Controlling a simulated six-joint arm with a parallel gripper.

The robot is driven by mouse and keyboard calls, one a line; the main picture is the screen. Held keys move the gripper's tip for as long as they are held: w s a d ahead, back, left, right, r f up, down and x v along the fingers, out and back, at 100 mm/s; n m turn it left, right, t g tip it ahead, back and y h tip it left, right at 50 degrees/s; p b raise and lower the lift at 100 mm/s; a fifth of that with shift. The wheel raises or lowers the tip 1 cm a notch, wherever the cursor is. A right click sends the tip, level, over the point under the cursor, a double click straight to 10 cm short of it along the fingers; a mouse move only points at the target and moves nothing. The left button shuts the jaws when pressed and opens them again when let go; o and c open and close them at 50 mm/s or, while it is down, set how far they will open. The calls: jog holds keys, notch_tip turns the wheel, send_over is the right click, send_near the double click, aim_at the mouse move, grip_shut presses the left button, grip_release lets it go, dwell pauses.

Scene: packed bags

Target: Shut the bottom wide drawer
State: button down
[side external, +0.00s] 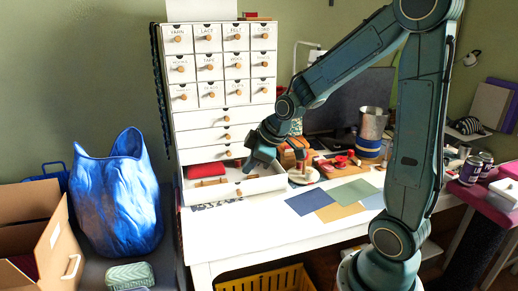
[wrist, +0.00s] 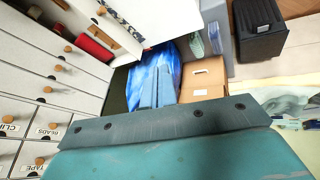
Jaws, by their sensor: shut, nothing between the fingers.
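The white drawer cabinet (side external: 221,90) stands on the desk. Its bottom wide drawer (side external: 234,189) is pulled out toward the front, with a small wooden knob on its face and a red item (side external: 207,170) inside at the left. My gripper (side external: 250,166) is shut and empty. It points down at the right part of the open drawer, close to the cabinet front; I cannot tell whether it touches the drawer. In the wrist view my gripper (wrist: 157,90) shows with its fingers together, and the open drawer (wrist: 112,25) is at upper left, in a turned view.
A blue bag (side external: 118,195) and an open cardboard box (side external: 38,235) stand left of the desk. Coloured sheets (side external: 335,199) lie on the desk right of the drawer.

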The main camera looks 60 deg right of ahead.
jog(key=w+d+f+n, duration=0.1)
jog(key=w+d+f, duration=0.1)
jog(key=d+f, duration=0.4)
jog(key=w+d+f+n+t, duration=0.1)
jog(key=d+f, duration=0.6)
jog(key=f, duration=0.3)
jog(key=shift+w+f+h, duration=0.2)
jog(key=shift+w+h, duration=0.1)
jog(key=shift+w, duration=0.1)
jog(key=shift+w+f, duration=0.1)
jog(key=x, duration=0.9)
jog(key=shift+w+f, duration=0.25)
jog(key=shift+w+d, duration=1.4)
jog(key=shift+d, duration=0.05)
jog(key=shift+w, duration=0.1)
